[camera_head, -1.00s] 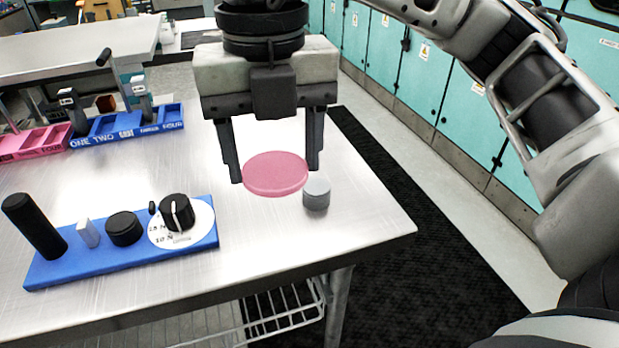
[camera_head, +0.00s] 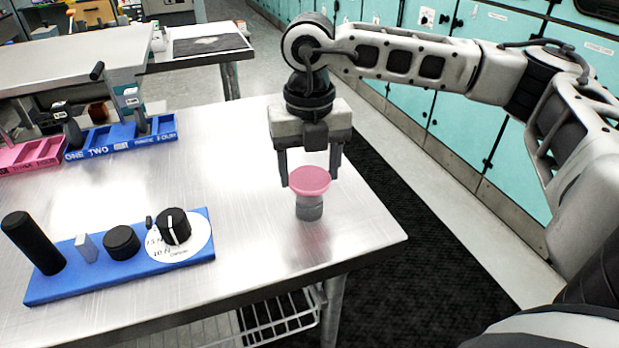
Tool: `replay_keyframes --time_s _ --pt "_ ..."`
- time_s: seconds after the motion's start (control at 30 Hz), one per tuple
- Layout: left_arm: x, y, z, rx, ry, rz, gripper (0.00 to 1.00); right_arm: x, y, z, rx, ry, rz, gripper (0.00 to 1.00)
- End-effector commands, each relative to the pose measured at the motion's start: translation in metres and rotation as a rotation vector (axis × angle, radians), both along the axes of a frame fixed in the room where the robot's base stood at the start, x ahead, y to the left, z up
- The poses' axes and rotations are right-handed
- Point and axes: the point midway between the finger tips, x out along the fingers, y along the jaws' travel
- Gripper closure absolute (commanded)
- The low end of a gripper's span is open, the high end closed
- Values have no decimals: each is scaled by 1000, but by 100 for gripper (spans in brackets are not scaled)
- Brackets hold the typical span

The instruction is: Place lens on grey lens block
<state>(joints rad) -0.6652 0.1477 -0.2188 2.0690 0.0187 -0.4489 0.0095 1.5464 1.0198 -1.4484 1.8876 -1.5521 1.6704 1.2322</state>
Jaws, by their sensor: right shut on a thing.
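The pink round lens (camera_head: 310,178) is between the two fingers of my right gripper (camera_head: 309,182), which is shut on it. The grey lens block (camera_head: 309,208) is a small grey cylinder standing on the steel table, near its right edge. In the picture the lens is directly above and partly over the top of the block. I cannot tell whether the lens touches the block or hangs just over it or behind it. My left gripper is not in view.
A blue tray (camera_head: 42,290) with black knobs, a white dial and a black post lies at the left front. Blue (camera_head: 125,148) and pink (camera_head: 38,160) compartment trays stand at the back left. The table (camera_head: 240,190) is clear between them and the block.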

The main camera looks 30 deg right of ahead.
Motion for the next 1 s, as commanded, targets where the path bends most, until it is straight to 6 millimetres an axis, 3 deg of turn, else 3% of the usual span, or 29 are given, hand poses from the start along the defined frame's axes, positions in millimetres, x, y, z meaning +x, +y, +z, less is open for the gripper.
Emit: replay_keyframes --time_s 0.2,0.6,0.63,0.7,1.0 --pt "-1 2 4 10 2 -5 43 0 -1 -27 0 2 -3 59" --pt "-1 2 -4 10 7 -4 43 0 0 -35 0 1 -3 59" --pt "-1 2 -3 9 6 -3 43 0 0 -35 0 0 -3 35" --pt "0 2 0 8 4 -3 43 0 0 -33 0 0 -2 16" --pt "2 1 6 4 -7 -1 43 0 0 -32 0 0 -2 16"
